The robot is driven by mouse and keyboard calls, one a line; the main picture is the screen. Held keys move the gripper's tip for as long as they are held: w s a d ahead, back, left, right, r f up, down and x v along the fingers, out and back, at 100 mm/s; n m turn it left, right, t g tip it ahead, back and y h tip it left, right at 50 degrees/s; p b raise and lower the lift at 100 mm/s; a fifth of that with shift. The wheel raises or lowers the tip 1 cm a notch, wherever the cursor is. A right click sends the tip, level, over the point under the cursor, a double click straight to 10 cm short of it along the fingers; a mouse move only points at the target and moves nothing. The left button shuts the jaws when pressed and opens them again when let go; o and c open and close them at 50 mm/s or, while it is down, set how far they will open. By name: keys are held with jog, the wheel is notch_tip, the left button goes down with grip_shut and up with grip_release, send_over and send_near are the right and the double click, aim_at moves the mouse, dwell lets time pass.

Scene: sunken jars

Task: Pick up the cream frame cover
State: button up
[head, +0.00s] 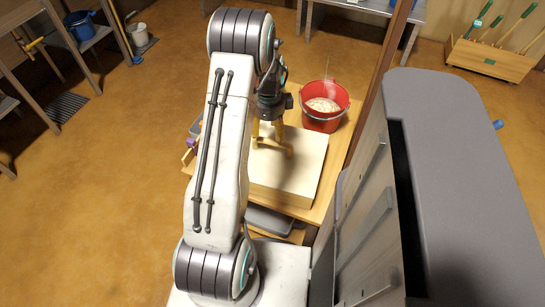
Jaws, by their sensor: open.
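The cream frame cover (295,182) is a pale, thick square slab lying flat on a wooden table (325,188). My white arm hides its left part. My gripper (272,148) points down over the far left part of the cover.
A red bucket (337,122) with pale contents and steam stands close behind the cover, to the right. A wooden post (382,75) and a grey-topped drawer cabinet (455,150) bound the right. Small items (190,143) show at the table's left. Open floor lies left.

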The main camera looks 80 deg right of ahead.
aim_at(272, 141)
jog(key=shift+s+f+b, duration=0.15)
jog(key=shift+s+f, duration=0.05)
jog(key=shift+f, duration=1.35)
jog(key=shift+s+f+b, duration=0.15)
jog(key=shift+f, duration=1.35)
jog(key=shift+c, duration=0.4)
jog(key=shift+r, duration=0.1)
grip_shut()
